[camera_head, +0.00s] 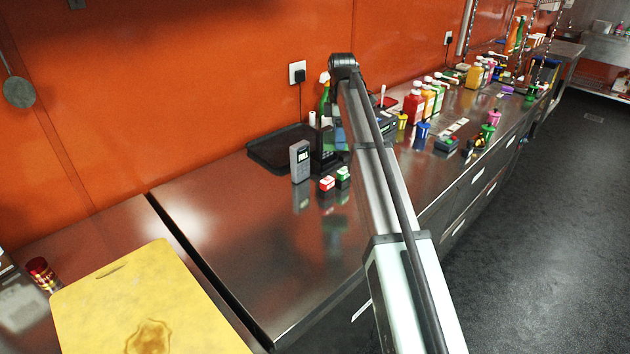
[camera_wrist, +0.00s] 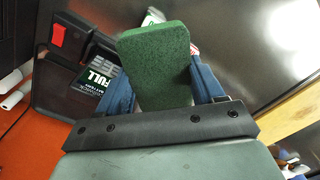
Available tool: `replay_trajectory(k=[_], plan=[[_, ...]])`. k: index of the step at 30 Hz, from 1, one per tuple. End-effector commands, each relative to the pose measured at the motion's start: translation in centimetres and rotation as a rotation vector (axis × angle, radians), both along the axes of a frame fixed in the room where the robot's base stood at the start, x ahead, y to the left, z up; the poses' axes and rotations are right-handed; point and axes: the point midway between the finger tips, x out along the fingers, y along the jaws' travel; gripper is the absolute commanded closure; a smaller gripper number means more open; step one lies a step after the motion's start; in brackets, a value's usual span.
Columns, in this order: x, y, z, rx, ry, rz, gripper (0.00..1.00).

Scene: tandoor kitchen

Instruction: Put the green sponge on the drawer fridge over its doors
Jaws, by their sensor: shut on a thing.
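My gripper (camera_wrist: 160,72) shows in the wrist view with its blue fingers on either side of the green sponge (camera_wrist: 160,50). It is shut on the sponge, which stands out beyond the fingers. In the head view my arm reaches over the steel drawer fridge (camera_head: 235,240), toward the wall. The gripper end is mostly hidden behind the arm there, and I cannot make out the sponge clearly. The fridge top is shiny steel, with drawer fronts and pale labels along the front at right.
A black tray (camera_head: 262,150), grey handheld device (camera_head: 300,161) and small red box (camera_head: 327,184) stand near the arm. Bottles, including a red one (camera_head: 413,104), crowd the far right. A yellow cutting board (camera_head: 110,290) lies left of a dark gap.

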Motion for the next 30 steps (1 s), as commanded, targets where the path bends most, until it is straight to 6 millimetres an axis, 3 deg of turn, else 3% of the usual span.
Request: replay_trajectory(k=[1,6,15,23,30], plan=[[-0.2,-1.8,0.0,-0.001,0.001,0.048,0.65],[-0.7,-7.0,-0.1,0.000,0.004,0.234,0.65],[-2.2,-15.1,-0.1,-0.004,0.009,0.537,0.65],[-3.3,-19.4,-0.2,-0.004,0.012,0.706,0.65],[-3.3,-19.2,-3.7,-0.004,0.015,0.712,0.65]])
